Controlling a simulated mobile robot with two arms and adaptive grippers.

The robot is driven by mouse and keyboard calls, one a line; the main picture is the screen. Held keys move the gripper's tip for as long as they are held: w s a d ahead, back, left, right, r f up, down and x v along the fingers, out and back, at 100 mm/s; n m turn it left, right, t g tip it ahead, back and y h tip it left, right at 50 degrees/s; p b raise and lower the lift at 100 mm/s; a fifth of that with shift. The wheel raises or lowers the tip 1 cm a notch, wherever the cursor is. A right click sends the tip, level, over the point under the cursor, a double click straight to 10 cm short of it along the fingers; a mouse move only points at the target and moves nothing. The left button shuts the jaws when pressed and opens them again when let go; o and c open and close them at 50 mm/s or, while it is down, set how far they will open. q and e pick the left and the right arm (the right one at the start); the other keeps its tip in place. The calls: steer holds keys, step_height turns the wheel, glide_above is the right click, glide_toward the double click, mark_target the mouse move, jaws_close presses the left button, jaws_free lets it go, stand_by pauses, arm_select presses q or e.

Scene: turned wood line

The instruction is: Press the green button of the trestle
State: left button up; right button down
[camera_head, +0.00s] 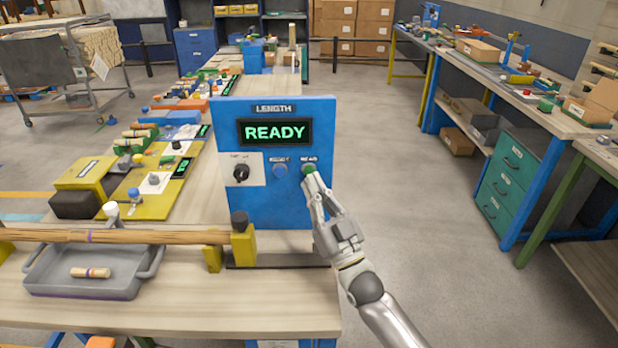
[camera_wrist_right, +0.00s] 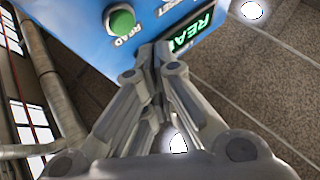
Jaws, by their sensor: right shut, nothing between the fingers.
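The green button (camera_head: 309,169) is on the right side of a blue panel (camera_head: 262,208) headed LENGTH, whose display (camera_head: 275,132) reads READY. The button also shows in the right wrist view (camera_wrist_right: 121,22), with lettering beside it. My right gripper (camera_head: 311,182) is shut and empty, its fingertips just below the button in the head view. In the right wrist view the closed fingertips (camera_wrist_right: 161,48) are near the panel, apart from the button in the picture. I cannot tell whether they touch the panel. My left gripper is not in view.
A blue button (camera_head: 280,170) and a black knob (camera_head: 241,173) are left of the green button. A long wooden rod (camera_head: 130,236) lies over a grey tray (camera_head: 120,278) on the bench. The floor right of the panel is clear up to a side bench (camera_head: 530,100).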

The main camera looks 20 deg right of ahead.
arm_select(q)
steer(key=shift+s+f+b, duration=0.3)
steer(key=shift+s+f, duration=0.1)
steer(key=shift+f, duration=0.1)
arm_select(e)
steer(key=shift+w+d, duration=0.25)
steer(key=shift+w, duration=0.7)
stand_by(0.3)
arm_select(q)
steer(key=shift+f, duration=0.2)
arm_select(e)
steer(key=shift+w+d, duration=0.15)
steer(key=shift+w, duration=0.25)
arm_select(q)
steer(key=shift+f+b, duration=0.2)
steer(key=shift+b, duration=0.2)
arm_select(e)
steer(key=shift+w+d, duration=0.1)
steer(key=shift+w, duration=0.25)
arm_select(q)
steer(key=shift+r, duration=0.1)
arm_select(e)
steer(key=shift+s, duration=0.1)
arm_select(q)
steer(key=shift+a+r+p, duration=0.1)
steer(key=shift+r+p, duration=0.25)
steer(key=shift+p, duration=0.1)
arm_select(e)
steer(key=shift+s+a, duration=0.25)
steer(key=shift+s, duration=0.45)
